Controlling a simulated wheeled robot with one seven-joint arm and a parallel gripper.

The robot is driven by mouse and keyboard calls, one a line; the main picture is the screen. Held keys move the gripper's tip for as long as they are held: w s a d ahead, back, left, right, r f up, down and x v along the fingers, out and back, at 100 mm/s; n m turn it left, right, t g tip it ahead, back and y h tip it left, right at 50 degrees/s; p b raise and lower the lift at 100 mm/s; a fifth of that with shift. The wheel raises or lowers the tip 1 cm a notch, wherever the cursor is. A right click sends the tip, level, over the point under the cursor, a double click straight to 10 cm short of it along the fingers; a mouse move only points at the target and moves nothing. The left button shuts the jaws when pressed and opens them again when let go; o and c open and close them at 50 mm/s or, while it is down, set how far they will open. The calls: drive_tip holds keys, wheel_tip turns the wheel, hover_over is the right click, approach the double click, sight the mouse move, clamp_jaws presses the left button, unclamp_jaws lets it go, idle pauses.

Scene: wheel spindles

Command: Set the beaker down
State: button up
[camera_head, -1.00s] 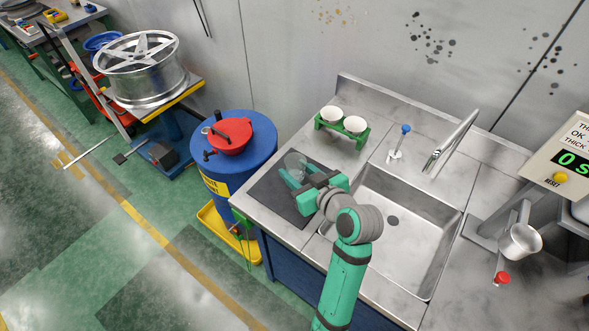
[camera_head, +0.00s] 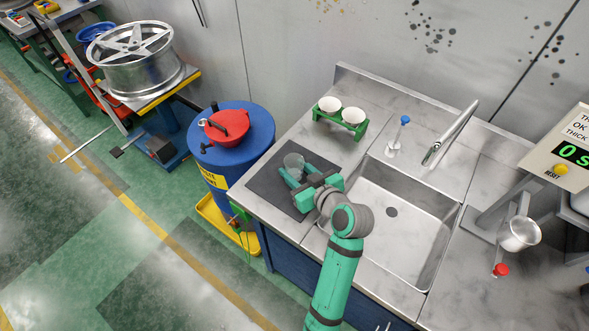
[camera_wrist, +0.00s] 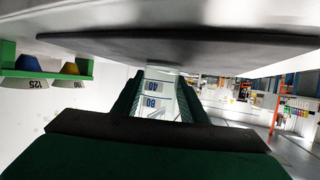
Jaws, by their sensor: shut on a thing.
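A clear glass beaker (camera_head: 292,164) is between the fingers of my gripper (camera_head: 291,176), over the dark mat (camera_head: 264,184) on the counter left of the sink. My gripper is shut on the beaker. In the wrist view, which is upside down, the beaker (camera_wrist: 160,92) shows printed numbers between the two green fingers (camera_wrist: 160,100). Its base is at or very close to the surface. I cannot tell whether it touches the mat. The beaker looks about upright.
A green rack (camera_head: 341,123) with two white cups stands behind the mat. The sink (camera_head: 390,225) lies to the right, with a blue-topped bottle (camera_head: 397,136) and tap behind it. A blue drum (camera_head: 232,158) with a red container (camera_head: 226,128) stands left of the counter.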

drive_tip(key=o, duration=1.2)
drive_tip(key=v, duration=1.1)
drive_tip(key=shift+r, duration=0.2)
drive_tip(key=shift+s+d+r, duration=0.15)
drive_tip(key=shift+s+d, duration=0.1)
drive_tip(key=shift+s, duration=0.1)
